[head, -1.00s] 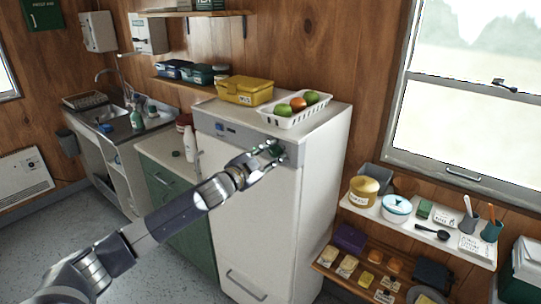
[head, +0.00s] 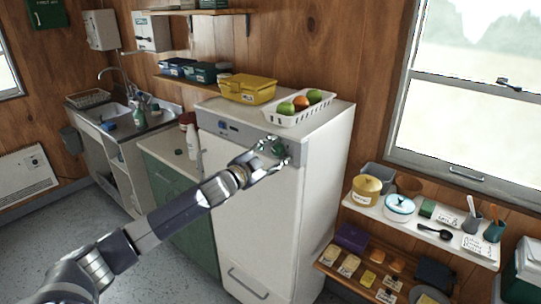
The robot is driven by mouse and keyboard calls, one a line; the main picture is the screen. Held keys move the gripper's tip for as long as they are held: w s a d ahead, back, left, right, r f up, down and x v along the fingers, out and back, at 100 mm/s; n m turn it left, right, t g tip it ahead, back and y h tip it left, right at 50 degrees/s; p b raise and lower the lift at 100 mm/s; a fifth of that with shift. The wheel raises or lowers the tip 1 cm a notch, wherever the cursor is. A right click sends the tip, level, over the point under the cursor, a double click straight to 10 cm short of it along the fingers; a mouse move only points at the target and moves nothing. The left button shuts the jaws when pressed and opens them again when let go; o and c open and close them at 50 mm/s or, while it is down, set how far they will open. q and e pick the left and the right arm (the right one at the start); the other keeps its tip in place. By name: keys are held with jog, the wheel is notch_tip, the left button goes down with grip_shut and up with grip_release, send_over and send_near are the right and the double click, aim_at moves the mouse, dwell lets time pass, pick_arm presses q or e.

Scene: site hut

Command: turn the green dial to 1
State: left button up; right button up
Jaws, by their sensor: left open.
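The green dial (head: 276,147) is on the grey control strip at the top front of the white fridge-like appliance (head: 255,215). My left gripper (head: 280,157) is open at the dial, with its fingers around or just in front of it; I cannot tell whether they touch. The fingers partly cover the dial, and its marks and setting are too small to read. My right gripper is not in view.
A yellow box (head: 248,88) and a white basket of fruit (head: 298,110) stand on top of the appliance. A shelf with jars and cups (head: 400,222) is at the right. A sink counter (head: 122,125) is at the back left.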

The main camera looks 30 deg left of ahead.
pick_arm(q)
jog(key=s, duration=1.2)
jog(key=shift+a, duration=0.45)
